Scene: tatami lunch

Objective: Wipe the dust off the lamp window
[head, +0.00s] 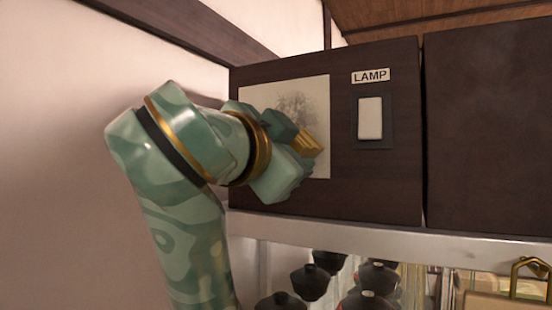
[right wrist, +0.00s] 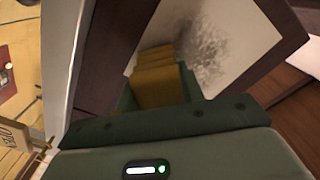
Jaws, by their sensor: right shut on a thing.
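The lamp window (head: 318,100) is a pale cream panel set in a dark wooden cabinet front. A grey smudge of dust (head: 295,104) shows on its middle. My right gripper (head: 298,143) is in front of the window, shut on a yellow-brown block-like thing (head: 308,146). In the right wrist view the held thing (right wrist: 162,78) has a ridged or folded look, and the dust (right wrist: 207,52) lies just right of it on the window (right wrist: 245,30). I cannot tell whether the held thing touches the window. My left gripper is not in view.
A white switch (head: 370,118) under a LAMP label (head: 370,76) is right of the window. A pale ledge (head: 390,240) runs below the cabinet (head: 390,190). Several dark lidded bowls (head: 310,281) stand beneath it. A pale wall (head: 60,120) is close on the left.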

